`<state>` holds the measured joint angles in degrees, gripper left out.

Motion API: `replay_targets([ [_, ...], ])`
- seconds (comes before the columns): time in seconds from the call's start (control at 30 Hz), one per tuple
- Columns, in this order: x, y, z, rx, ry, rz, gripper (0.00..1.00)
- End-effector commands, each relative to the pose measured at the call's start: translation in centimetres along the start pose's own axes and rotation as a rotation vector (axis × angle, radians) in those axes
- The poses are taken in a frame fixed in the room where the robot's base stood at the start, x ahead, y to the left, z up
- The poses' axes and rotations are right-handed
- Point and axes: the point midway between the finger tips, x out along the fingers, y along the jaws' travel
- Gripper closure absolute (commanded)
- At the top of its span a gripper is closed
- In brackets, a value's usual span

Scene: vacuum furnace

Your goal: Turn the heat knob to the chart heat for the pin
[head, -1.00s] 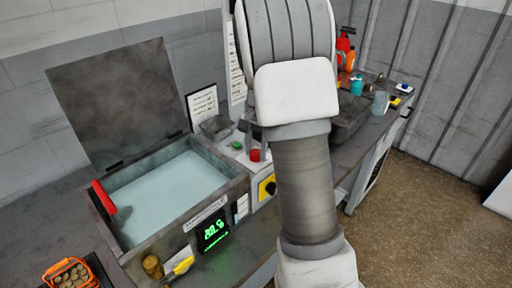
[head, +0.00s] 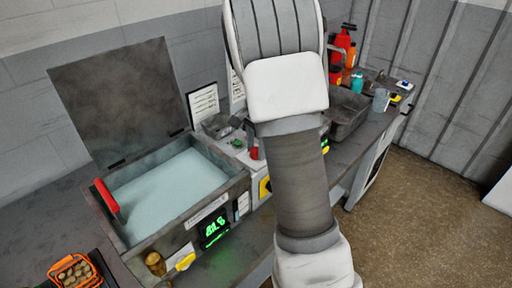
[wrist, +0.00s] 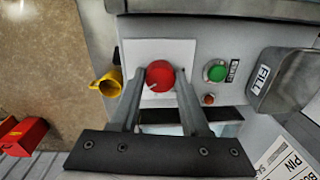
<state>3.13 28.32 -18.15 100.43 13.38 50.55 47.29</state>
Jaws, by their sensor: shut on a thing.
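In the wrist view a round red knob (wrist: 160,76) with a white pointer line sits on a white square plate. My gripper (wrist: 159,84) reaches over the panel with one finger on each side of the knob, shut on it. In the head view my arm hides the gripper, and only a sliver of the red knob (head: 254,153) shows beside it. A printed chart (head: 203,103) hangs on the wall behind, its text too small to read. A card with "PIN" on it (wrist: 292,160) shows at the lower right of the wrist view.
A green button (wrist: 216,71) and a small red light (wrist: 209,99) are beside the knob. A "FILL" part (wrist: 270,82) is to the right, a yellow handle (wrist: 107,82) to the left. An open-lidded bath (head: 240,183) has a green display (head: 214,227).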

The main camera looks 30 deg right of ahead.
Motion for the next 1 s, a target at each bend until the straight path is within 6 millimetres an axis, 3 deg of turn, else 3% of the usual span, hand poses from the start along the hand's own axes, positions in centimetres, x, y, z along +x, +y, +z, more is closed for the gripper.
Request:
replay_targets([
  [0.1, 0.0, 0.0, 0.0, 0.002, -0.001, -0.001, 1.00],
  [0.13, 0.0, 0.0, 0.0, 0.002, -0.001, -0.001, 0.51],
  [0.3, 0.0, 0.0, 0.0, 0.001, 0.000, -0.001, 0.24],
  [0.67, -0.6, -0.1, 0.0, -0.001, 0.000, -0.002, 0.24],
  [0.77, -1.9, -0.1, 0.0, -0.002, 0.002, -0.004, 0.24],
  [1.0, -7.5, -0.1, -0.1, -0.001, 0.003, -0.006, 0.24],
])
